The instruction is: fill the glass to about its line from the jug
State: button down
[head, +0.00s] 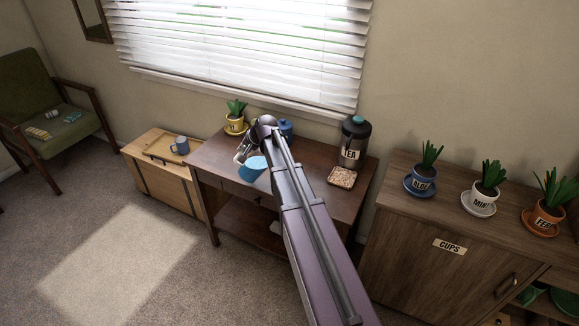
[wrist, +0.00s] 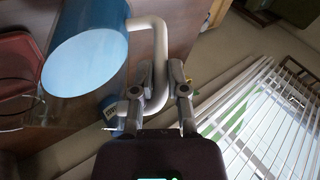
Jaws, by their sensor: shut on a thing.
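The jug (head: 252,170) is in front of the dark desk in the head view, with light blue liquid showing at its top. In the wrist view the jug (wrist: 100,22) fills the upper left, with a pale blue liquid surface and clear wall beyond it. My gripper (wrist: 160,82) is shut on the jug's grey handle; in the head view my gripper (head: 243,150) is partly hidden by my arm. Faint clear curved rims at the left edge of the wrist view look like the glass (wrist: 18,104). Its line and fill level cannot be made out. I see no pouring stream.
The desk (head: 215,152) also bears a yellow potted plant (head: 235,124), a blue jar (head: 286,128), a dark tea canister (head: 354,143) and a speckled square mat (head: 342,178). A blue mug (head: 181,145) stands on the wooden chest left. A cabinet with several plants stands right.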

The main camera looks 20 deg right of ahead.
aim_at(251, 156)
jog(key=shift+s+d+r+m+t+y, duration=0.3)
jog(key=shift+d+r+t+y, duration=0.15)
jog(key=shift+d+r+y, duration=0.4)
jog(key=shift+s+d+r+m+t+y, duration=0.25)
jog(key=shift+d+r+t+y, duration=0.2)
jog(key=shift+d+r+y, duration=0.35)
dwell(4.4)
jog(key=shift+w+a+f+h, duration=0.15)
jog(key=shift+a+h, duration=0.2)
jog(key=shift+a, duration=0.2)
jog(key=shift+w+a+f+n+g+h, duration=0.15)
jog(key=shift+a+f+n+g+h, duration=0.1)
jog(key=shift+a+f+g+h, duration=0.25)
jog(key=shift+w+a+f+n+g+h, duration=0.2)
jog(key=shift+a+f+h, duration=0.1)
jog(key=shift+f+h, duration=0.3)
jog(key=shift+a+f, duration=0.1)
